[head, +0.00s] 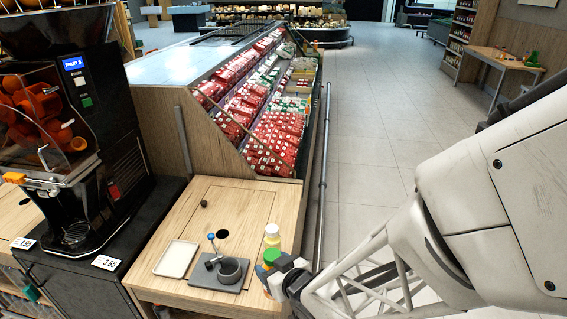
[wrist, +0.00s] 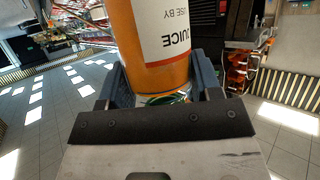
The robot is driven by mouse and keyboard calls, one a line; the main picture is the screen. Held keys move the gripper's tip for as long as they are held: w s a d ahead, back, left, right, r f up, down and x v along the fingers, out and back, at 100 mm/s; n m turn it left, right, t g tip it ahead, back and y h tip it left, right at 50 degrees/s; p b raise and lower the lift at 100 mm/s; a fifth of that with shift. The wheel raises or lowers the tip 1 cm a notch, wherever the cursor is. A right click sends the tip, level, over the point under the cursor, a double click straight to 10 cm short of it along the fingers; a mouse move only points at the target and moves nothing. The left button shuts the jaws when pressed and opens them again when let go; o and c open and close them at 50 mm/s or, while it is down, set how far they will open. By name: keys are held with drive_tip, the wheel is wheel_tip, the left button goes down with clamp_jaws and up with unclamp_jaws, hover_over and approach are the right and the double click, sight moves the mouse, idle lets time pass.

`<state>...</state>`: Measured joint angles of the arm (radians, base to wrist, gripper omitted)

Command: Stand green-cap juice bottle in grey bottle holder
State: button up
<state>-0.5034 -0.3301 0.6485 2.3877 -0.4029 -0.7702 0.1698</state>
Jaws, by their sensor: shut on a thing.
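My gripper (head: 277,277) is shut on the green-cap juice bottle (wrist: 160,40). In the wrist view the orange bottle with its white label sits between both fingers, its print upside down. A bit of green shows close to the palm. In the head view the green cap (head: 271,255) shows beside the gripper with a little orange below it; most of the bottle is hidden. The grey bottle holder (head: 229,270), a round open cup on a grey base, stands on the wooden counter just left of the gripper. It looks empty.
A pale-capped yellow bottle (head: 272,235) stands just behind the green cap. A white tray (head: 176,259) lies to the left. The juicer (head: 75,140) stands at far left.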

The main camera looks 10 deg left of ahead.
drive_tip(key=w+a+r, duration=0.1)
drive_tip(key=w+a, duration=0.3)
drive_tip(key=a, duration=0.4)
drive_tip(key=w+a, duration=0.5)
drive_tip(key=a, duration=0.3)
drive_tip(key=shift+w+a+r, duration=0.15)
drive_tip(key=shift+w+r, duration=0.05)
drive_tip(key=shift+r, duration=0.15)
drive_tip(key=shift+f, duration=2.95)
drive_tip(key=shift+f, duration=0.1)
drive_tip(key=shift+f, duration=2)
drive_tip(key=shift+f, duration=0.35)
drive_tip(key=o, duration=1.1)
drive_tip(key=shift+r, duration=0.15)
